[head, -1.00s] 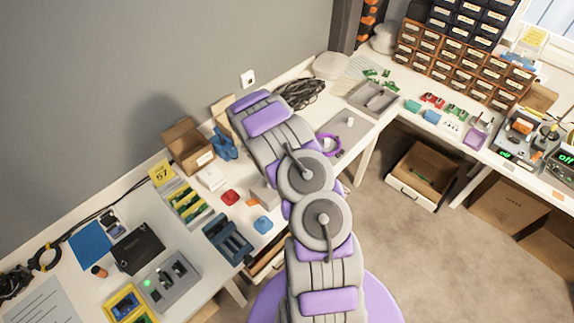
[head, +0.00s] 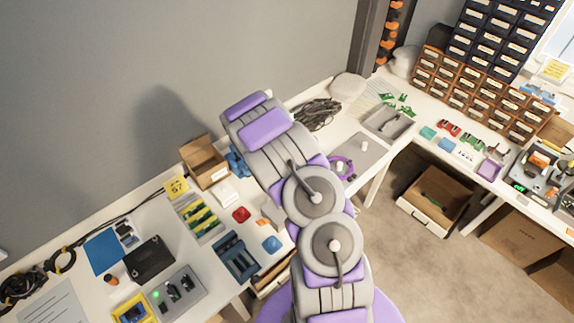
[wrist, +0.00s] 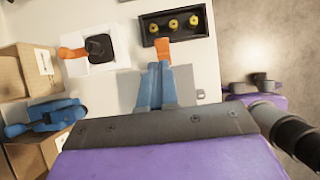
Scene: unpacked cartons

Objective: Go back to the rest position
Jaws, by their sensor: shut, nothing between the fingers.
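My gripper (wrist: 157,88) shows in the wrist view with its two blue fingers together and nothing held between them. It is above the white table (wrist: 115,95). An orange piece (wrist: 161,54) shows at the fingertips; I cannot tell whether it touches them. In the head view my arm rises through the middle of the picture, folded at its joints, and it hides the gripper.
In the wrist view, a black tray with yellow round parts (wrist: 150,28) lies beyond the fingertips. A white plate (wrist: 75,66) and cardboard box (wrist: 22,72) are left.

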